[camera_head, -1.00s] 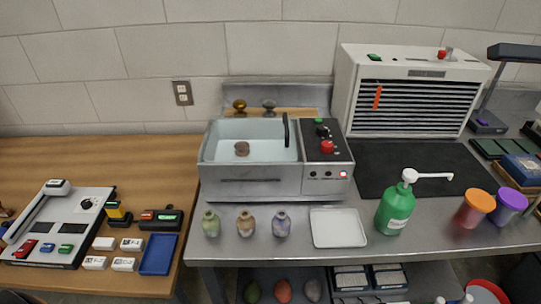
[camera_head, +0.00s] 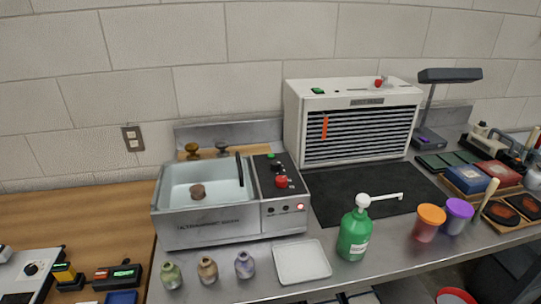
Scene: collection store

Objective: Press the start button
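A metal tank unit (camera_head: 210,228) with a water-filled basin stands on the steel bench. A white slatted cabinet (camera_head: 295,105) behind has another green button (camera_head: 318,90) and a red knob (camera_head: 379,83) on top. I cannot read which button is start. Neither of my grippers is in view.
Three small vases (camera_head: 208,270), a white tray (camera_head: 302,262) and a green pump bottle (camera_head: 353,235) stand along the front. A black mat (camera_head: 350,205) lies before the cabinet, largely clear.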

